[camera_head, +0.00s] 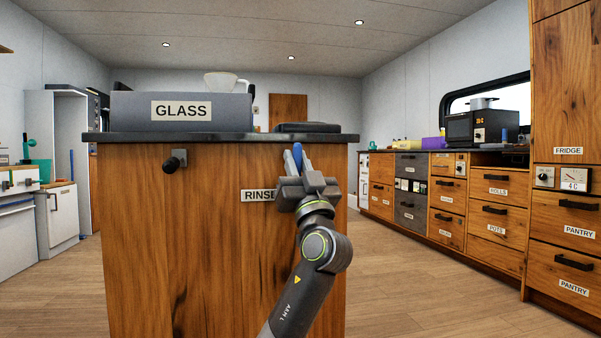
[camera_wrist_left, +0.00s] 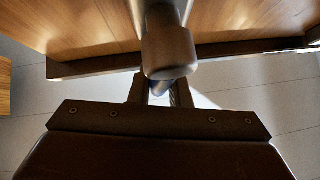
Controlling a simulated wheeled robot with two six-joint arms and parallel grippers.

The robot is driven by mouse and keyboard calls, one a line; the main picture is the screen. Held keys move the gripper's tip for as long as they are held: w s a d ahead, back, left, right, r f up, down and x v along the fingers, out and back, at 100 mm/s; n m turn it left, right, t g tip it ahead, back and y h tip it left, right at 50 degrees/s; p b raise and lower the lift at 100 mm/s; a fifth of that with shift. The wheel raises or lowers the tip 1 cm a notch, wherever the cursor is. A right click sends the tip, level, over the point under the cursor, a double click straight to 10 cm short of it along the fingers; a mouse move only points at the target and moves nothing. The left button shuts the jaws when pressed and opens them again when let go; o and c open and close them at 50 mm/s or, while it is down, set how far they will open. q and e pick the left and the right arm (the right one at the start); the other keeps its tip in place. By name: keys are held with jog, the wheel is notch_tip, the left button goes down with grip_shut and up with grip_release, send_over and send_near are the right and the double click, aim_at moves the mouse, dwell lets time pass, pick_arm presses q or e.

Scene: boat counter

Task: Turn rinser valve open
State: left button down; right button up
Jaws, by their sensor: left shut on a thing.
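The rinser valve is on the wooden end panel of the counter, beside the label reading "RINSE" (camera_head: 258,195), whose end is covered by my gripper. Its blue lever (camera_head: 297,156) stands up between the fingers of my left gripper (camera_head: 299,165). My left gripper is shut on the lever. The gripper hides most of the valve. My right gripper is not in view.
A dark knob (camera_head: 175,160) sticks out of the panel at the left. Above it, a grey box (camera_head: 230,112) marked "GLASS" and a dark flat tray (camera_head: 300,128) rest on the counter top (camera_head: 125,137). The wooden floor at both sides is clear.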

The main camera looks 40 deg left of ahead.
pick_arm(q)
jog(key=shift+s+a+f+n+g+y, duration=0.15)
jog(key=shift+n+g+y, duration=0.15)
jog(key=shift+n+g, duration=0.45)
jog(key=c, duration=1.3)
grip_release()
jog(key=shift+c, duration=0.2)
jog(key=p+v, duration=0.2)
jog(key=v, duration=1.5)
jog(key=shift+s+f, duration=0.1)
jog(key=shift+t, duration=0.25)
